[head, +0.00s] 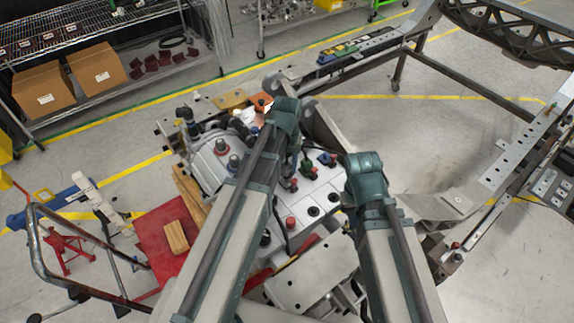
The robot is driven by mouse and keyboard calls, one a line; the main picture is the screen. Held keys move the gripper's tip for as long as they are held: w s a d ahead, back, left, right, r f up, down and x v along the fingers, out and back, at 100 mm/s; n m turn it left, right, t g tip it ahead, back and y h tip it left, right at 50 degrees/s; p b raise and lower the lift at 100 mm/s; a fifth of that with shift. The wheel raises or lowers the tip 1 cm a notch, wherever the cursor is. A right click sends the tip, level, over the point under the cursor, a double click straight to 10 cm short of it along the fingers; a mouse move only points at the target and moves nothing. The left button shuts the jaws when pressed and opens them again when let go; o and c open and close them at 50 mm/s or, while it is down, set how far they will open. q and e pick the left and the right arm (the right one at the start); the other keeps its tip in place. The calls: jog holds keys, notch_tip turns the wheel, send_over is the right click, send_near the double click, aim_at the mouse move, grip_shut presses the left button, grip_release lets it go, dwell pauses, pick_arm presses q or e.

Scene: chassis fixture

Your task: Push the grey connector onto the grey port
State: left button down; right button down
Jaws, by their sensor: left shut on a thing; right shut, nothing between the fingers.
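My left gripper (291,162) hangs below its teal wrist over the white panel with its coloured fittings. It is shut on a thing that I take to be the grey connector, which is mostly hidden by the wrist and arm. My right gripper (350,204) is beside the panel's right edge, shut and empty, largely hidden by its own wrist. The white panel (322,186) bears several round fittings with red, green, blue and black tops. I cannot make out which fitting is the grey port; my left arm covers part of the panel.
A light grey housing (207,168) with grey round caps stands left of the panel. Metal frame rails (365,47) run behind and to the right. A red board (160,250) with a wooden block lies at left. Shelving with cardboard boxes (97,68) stands at the back left.

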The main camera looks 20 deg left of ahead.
pick_arm(q)
jog(key=shift+f, duration=0.15)
pick_arm(e)
jog(key=shift+f, duration=0.1)
